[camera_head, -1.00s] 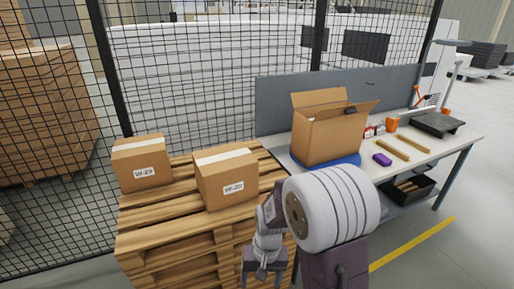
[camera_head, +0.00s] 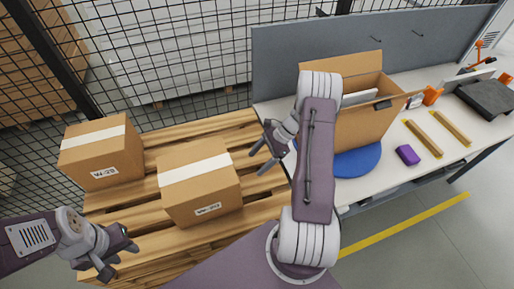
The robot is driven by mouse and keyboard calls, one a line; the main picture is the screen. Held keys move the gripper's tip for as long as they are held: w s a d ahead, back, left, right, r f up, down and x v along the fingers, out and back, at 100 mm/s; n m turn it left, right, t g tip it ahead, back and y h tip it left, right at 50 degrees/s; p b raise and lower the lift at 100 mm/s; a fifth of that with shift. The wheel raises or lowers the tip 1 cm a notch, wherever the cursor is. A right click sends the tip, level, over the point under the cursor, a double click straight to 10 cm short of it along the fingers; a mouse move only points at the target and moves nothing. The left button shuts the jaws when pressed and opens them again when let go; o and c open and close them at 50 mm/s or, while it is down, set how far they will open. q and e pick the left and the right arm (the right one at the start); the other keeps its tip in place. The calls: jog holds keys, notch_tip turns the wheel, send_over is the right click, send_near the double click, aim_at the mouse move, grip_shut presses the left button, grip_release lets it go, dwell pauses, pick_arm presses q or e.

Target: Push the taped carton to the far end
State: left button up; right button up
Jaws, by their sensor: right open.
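Two closed cartons with white tape strips along their tops sit on a wooden pallet stack (camera_head: 140,196). One taped carton (camera_head: 103,160) is at the left with a label reading about "W-29". The other taped carton (camera_head: 200,190) is nearer the middle, its label hard to read. My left gripper (camera_head: 118,261) is open and empty at the lower left, in front of the cartons and apart from them. My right gripper (camera_head: 260,162) is open and empty, just right of the middle carton, with a small gap seen between them.
An open carton (camera_head: 352,125) stands on a blue round plate (camera_head: 357,162) on the workbench (camera_head: 390,190), partly hidden by my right arm. A purple block (camera_head: 407,155) and two wooden strips lie right of it. A wire fence (camera_head: 180,70) runs behind the pallet.

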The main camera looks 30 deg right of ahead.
jog(key=b+x, duration=0.4)
jog(key=x, duration=0.1)
jog(key=b+x, duration=0.2)
jog(key=shift+s+a+f, duration=0.15)
jog(key=shift+s+f, duration=0.1)
jog(key=shift+f, duration=0.2)
jog(key=shift+a, duration=1.5)
pick_arm(q)
notch_tip(320, 180, down, 6)
jog(key=s, duration=0.1)
jog(key=shift+s+d, duration=0.15)
jog(key=shift+d, duration=0.05)
pick_arm(e)
jog(key=shift+w+f, duration=0.1)
jog(key=shift+f, duration=0.05)
